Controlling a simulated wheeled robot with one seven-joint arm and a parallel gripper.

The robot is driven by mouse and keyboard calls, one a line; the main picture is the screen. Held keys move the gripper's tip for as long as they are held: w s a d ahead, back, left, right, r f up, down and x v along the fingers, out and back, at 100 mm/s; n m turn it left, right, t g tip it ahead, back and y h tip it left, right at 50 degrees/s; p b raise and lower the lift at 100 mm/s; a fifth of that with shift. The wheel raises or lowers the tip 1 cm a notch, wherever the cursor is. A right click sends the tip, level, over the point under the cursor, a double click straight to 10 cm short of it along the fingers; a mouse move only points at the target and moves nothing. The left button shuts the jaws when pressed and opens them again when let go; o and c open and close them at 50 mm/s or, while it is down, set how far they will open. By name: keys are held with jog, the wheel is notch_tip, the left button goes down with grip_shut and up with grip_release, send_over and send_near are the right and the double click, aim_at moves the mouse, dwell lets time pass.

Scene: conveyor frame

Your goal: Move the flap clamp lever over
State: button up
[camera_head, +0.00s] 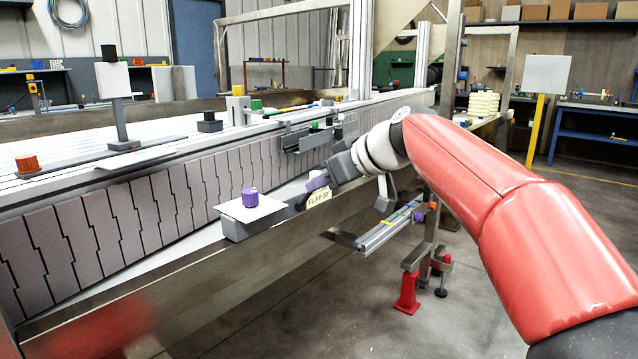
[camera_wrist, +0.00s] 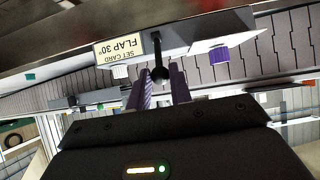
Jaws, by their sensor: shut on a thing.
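The flap clamp lever (camera_wrist: 158,50) shows in the wrist view as a thin black stem with a round black knob. My gripper (camera_wrist: 162,78) has its two purple fingers on either side of the knob and is shut on it. In the head view my gripper (camera_head: 318,181) is at the conveyor's near side rail, beside the flap card; the lever there is mostly hidden by the fingers. The cream card (camera_head: 319,198) reads "FLAP 30"; in the wrist view the card (camera_wrist: 127,47) appears upside down with "SET CARD FLAP 30°".
A grey box with a white top (camera_head: 252,210) and a purple knob (camera_head: 250,196) stands left of my gripper on the rail. The slatted conveyor wall (camera_head: 130,210) runs behind. A red-footed stand (camera_head: 407,292) is below right. Open floor lies in front.

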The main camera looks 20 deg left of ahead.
jog(key=shift+s+d+f, duration=0.15)
jog(key=shift+d+f, duration=0.1)
jog(key=shift+f, duration=0.15)
jog(key=shift+s+d+f+b, duration=0.25)
jog(key=shift+d+f+b, duration=0.5)
jog(key=shift+b, duration=0.55)
jog(key=shift+s+d+f+b, duration=0.1)
jog(key=shift+d+f+b, duration=0.1)
jog(key=shift+f+b, duration=0.4)
jog(key=shift+s+d+f+b, duration=0.1)
jog(key=shift+d+f+b, duration=0.1)
jog(key=shift+f+b, duration=0.35)
